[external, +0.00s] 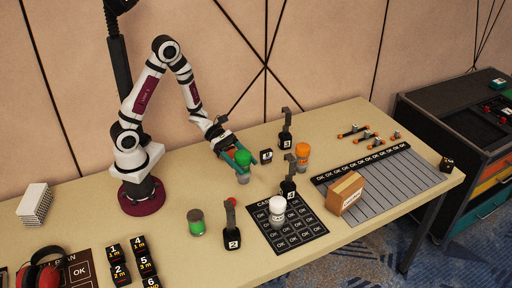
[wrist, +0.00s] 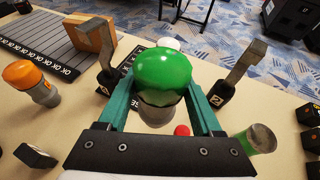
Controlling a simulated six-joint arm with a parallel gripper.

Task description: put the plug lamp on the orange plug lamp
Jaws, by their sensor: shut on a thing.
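My gripper (external: 240,160) is shut on a green-domed plug lamp (external: 243,168). In the wrist view the lamp (wrist: 163,72) sits upright between the two teal fingers (wrist: 162,108), its green dome up and its grey base below. Whether its base is clear of the table is hard to tell. The orange plug lamp (external: 302,152) stands upright on the table to the right of my gripper in the external view. It also shows at the left of the wrist view (wrist: 28,78), apart from my fingers.
A white-topped lamp (external: 277,206) stands on the dark OK mat (external: 300,235). Numbered clamp stands (external: 286,135) (external: 289,188) (external: 231,235) rise around it. A green jar (external: 196,222), a cardboard box (external: 346,193) and a small black block (external: 266,156) are nearby. A red ball (wrist: 182,130) shows near my fingers.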

